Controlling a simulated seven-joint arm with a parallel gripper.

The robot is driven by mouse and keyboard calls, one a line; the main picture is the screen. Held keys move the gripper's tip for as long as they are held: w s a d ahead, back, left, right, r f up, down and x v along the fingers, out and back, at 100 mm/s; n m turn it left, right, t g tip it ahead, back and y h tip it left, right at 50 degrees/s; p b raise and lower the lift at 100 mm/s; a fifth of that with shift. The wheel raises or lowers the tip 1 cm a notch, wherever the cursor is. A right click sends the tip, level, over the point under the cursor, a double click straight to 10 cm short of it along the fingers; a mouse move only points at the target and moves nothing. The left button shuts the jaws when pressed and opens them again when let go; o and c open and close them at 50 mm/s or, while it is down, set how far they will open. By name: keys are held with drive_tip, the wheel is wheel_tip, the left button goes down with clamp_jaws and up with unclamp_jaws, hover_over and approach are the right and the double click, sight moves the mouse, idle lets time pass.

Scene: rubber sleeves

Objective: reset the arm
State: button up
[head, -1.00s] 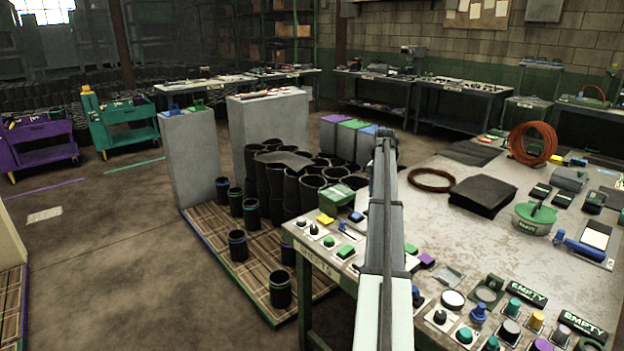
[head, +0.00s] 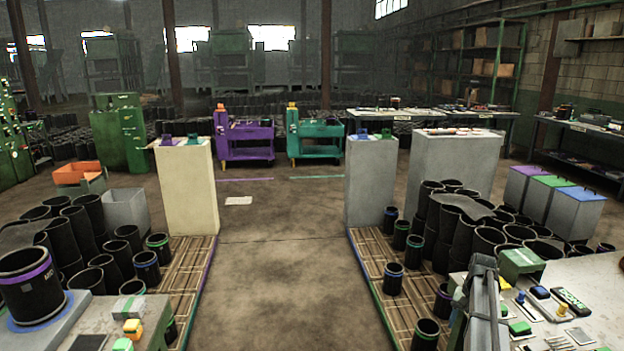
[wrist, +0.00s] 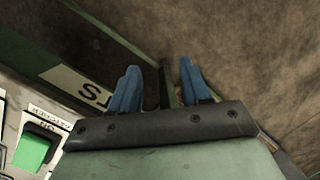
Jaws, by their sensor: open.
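My gripper (wrist: 158,88) shows in the wrist view with its two blue fingers apart and nothing between them. It hangs over the edge of a table, with the floor below. In the head view my arm stands at the lower right, in front of the right-hand table (head: 590,268); the gripper itself cannot be made out there.
Black rubber sleeves (head: 394,279) stand on a right pallet (head: 372,262); more stand on a left pallet (head: 190,275). A purple-banded sleeve (head: 30,283) stands at the far left. A cream pedestal (head: 187,190) and grey pedestal (head: 370,185) flank clear floor.

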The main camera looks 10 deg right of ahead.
drive_tip(key=s+a+f+n+g, duration=0.1)
drive_tip(key=s+a+f+n, duration=0.1)
drive_tip(key=s+a+f, duration=0.8)
drive_tip(key=s+a+f+n+g, duration=0.2)
drive_tip(key=s+a+f, duration=0.3)
drive_tip(key=a+f, duration=1)
drive_tip(key=s+a+f+n+g, duration=0.1)
drive_tip(key=s+a+f, duration=0.2)
drive_tip(key=s, duration=0.6)
drive_tip(key=s+a+f+n+h, duration=0.1)
drive_tip(key=s+a+f, duration=0.3)
drive_tip(key=s, duration=0.5)
drive_tip(key=s+a+f+n+g+h, duration=0.1)
drive_tip(key=s+a+f+n, duration=0.1)
drive_tip(key=s+a, duration=0.3)
drive_tip(key=s+f, duration=0.1)
drive_tip(key=s, duration=0.3)
drive_tip(key=shift+s+f+g, duration=0.15)
drive_tip(key=shift+f+g, duration=0.15)
drive_tip(key=shift+f, duration=0.1)
drive_tip(key=shift+a, duration=0.1)
